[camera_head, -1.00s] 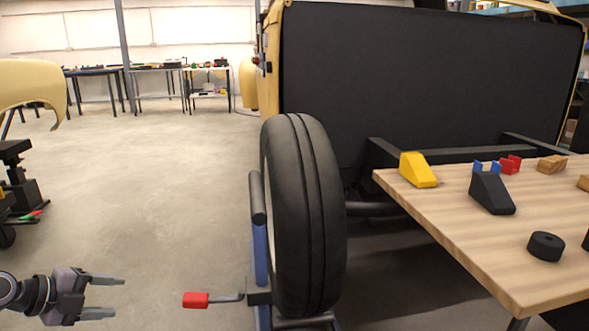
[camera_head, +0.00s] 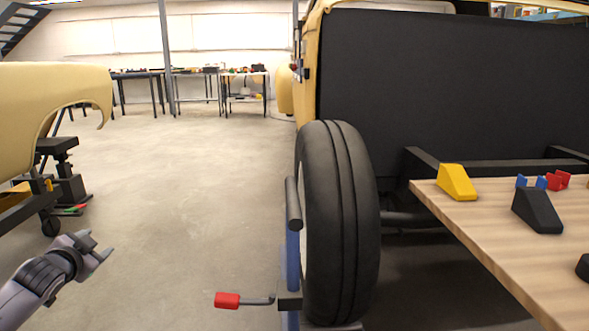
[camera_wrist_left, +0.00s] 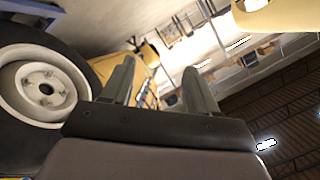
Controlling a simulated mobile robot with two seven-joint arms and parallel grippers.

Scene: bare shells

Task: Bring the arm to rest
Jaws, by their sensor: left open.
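My left gripper (camera_head: 98,252) is at the lower left of the head view, over bare floor, with its fingers pointing up and to the right. It is open and empty. In the left wrist view its two fingers (camera_wrist_left: 158,92) stand apart with nothing between them. It is well to the left of the wheel stand's red-handled lever (camera_head: 228,300) and touches nothing. My right gripper is in neither view.
A black tyre (camera_head: 340,225) stands on a blue stand (camera_head: 292,255) beside the vehicle. A wooden table (camera_head: 470,235) at the right carries a yellow wedge (camera_head: 456,182) and a black wedge (camera_head: 538,210). A yellow body panel (camera_head: 50,100) is at left. The floor between is clear.

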